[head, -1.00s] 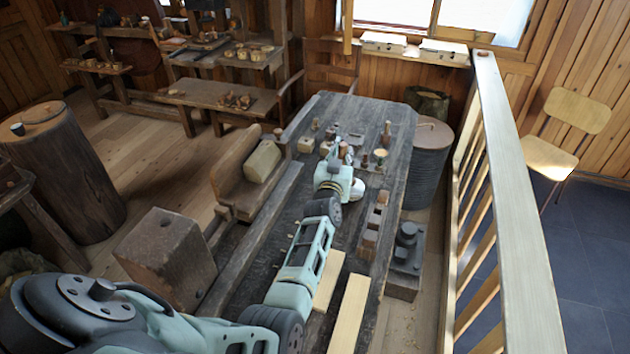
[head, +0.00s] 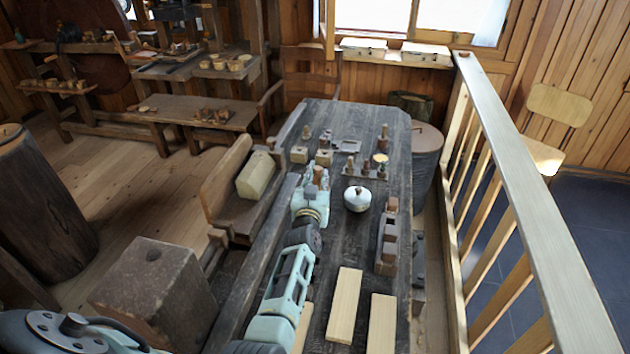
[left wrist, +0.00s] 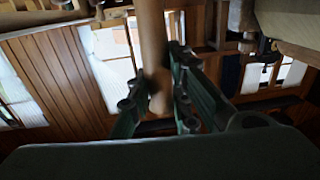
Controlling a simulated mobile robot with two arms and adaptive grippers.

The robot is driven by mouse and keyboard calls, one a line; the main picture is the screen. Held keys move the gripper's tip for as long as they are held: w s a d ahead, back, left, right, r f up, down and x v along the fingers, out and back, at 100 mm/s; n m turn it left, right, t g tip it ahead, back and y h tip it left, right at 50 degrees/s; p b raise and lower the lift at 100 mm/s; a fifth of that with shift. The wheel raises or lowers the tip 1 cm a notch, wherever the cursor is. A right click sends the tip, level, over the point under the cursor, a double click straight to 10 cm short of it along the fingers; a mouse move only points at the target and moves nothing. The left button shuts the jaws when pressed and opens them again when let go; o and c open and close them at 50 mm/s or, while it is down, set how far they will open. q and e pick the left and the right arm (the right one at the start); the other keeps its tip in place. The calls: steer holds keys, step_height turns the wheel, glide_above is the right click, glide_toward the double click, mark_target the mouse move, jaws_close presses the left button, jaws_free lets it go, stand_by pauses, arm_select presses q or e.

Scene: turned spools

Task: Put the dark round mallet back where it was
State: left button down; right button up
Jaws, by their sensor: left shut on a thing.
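My left gripper (head: 314,186) is over the long dark workbench (head: 338,252), left of the white round pot. It is shut on a brown wooden piece (head: 319,175), which I take to be the mallet. In the left wrist view a smooth wooden shaft (left wrist: 150,40) runs up from between the gripper's fingers (left wrist: 158,95), with a darker part at the fingers. The mallet's full shape is hidden or blurred. I cannot tell its gap to the bench. My right gripper is not in view.
The white round pot (head: 357,199) stands close right of my gripper. Beyond are small wooden blocks (head: 299,155) and a rack of turned pieces (head: 365,170). A slotted wooden holder (head: 388,238) is at the right edge. Two pale boards (head: 344,304) lie nearer. A railing (head: 530,170) runs along the right.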

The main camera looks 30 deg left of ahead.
arm_select(q)
steer(key=shift+w+a, duration=0.1)
steer(key=shift+a, duration=0.2)
steer(key=c, duration=2)
jaws_free()
steer(key=shift+a+f, duration=0.1)
steer(key=shift+c, duration=0.2)
steer(key=o, duration=0.4)
steer(key=shift+s+r, duration=0.2)
steer(key=shift+s, duration=0.05)
steer(key=shift+d, duration=0.2)
steer(key=shift+w+a+f, duration=0.1)
steer(key=shift+w, duration=0.05)
steer(key=shift+s+p, duration=0.25)
steer(key=shift+p, duration=0.15)
steer(key=p+v, duration=0.7)
steer(key=v, duration=0.4)
steer(key=shift+s+d, duration=0.25)
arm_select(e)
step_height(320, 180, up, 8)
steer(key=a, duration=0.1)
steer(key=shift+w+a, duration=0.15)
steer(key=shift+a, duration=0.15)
